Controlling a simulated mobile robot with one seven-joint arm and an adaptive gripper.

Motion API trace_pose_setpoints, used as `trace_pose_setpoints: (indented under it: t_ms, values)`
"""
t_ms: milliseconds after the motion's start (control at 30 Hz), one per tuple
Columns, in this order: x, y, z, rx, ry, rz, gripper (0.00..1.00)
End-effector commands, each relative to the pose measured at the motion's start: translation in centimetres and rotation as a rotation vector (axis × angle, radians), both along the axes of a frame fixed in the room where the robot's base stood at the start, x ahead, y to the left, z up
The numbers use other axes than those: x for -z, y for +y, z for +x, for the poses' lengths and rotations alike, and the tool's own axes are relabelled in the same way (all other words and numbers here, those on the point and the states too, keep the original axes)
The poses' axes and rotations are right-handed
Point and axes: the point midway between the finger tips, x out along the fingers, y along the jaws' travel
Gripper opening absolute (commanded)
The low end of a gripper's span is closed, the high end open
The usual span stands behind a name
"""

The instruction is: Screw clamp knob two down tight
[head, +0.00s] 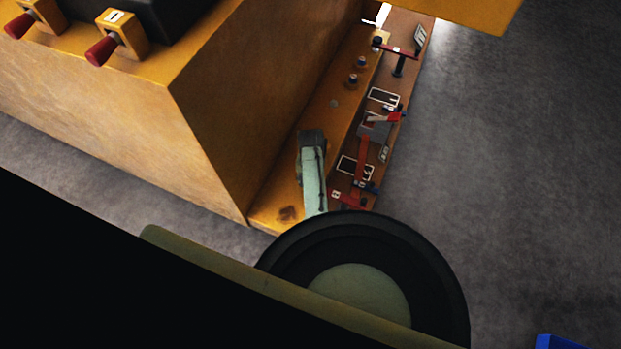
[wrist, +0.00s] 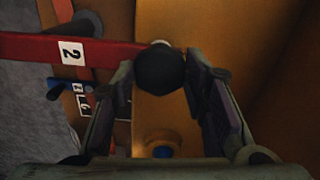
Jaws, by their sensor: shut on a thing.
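A round black knob (wrist: 160,68) sits at the end of a red clamp bar (wrist: 110,49) in the wrist view. The bar carries a white label with a 2 on its side. My gripper (wrist: 159,75) has its two fingers on either side of the knob and is shut on it. The knob's underside and any thread are hidden, so I cannot tell how far down it sits. In the head view my arm hides the gripper's grasp. A red part with a white label (head: 335,195) shows beside my arm there.
Another red clamp bar (head: 400,50) with a black knob (head: 376,42) stands at the far end of the brown board (head: 415,22). The tall yellow casting (head: 210,105) rises left of the narrow ledge.

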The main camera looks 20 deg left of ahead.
Motion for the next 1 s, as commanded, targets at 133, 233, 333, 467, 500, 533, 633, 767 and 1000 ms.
trace_pose_setpoints:
  t_ms: [133,233,333,467,500,533,633,767,1000]
  values:
    - [-0.14,0.04,0.13,0.001,-0.002,0.001,0.12]
    - [-0.14,0.03,0.14,0.001,-0.003,0.001,0.12]
    - [-0.15,0.03,0.15,0.0,-0.003,0.001,0.43]
    - [-0.12,0.02,0.11,0.0,-0.002,0.0,0.51]
    - [-0.1,0.02,0.1,0.0,-0.002,0.0,0.54]
    - [-0.09,0.02,0.09,0.0,-0.002,0.0,0.56]
    - [-0.07,0.01,0.07,0.0,-0.001,0.0,0.6]
    - [-0.05,0.0,0.05,0.0,-0.001,0.0,0.6]
    - [-0.82,0.02,0.08,0.0,-0.002,0.0,0.6]
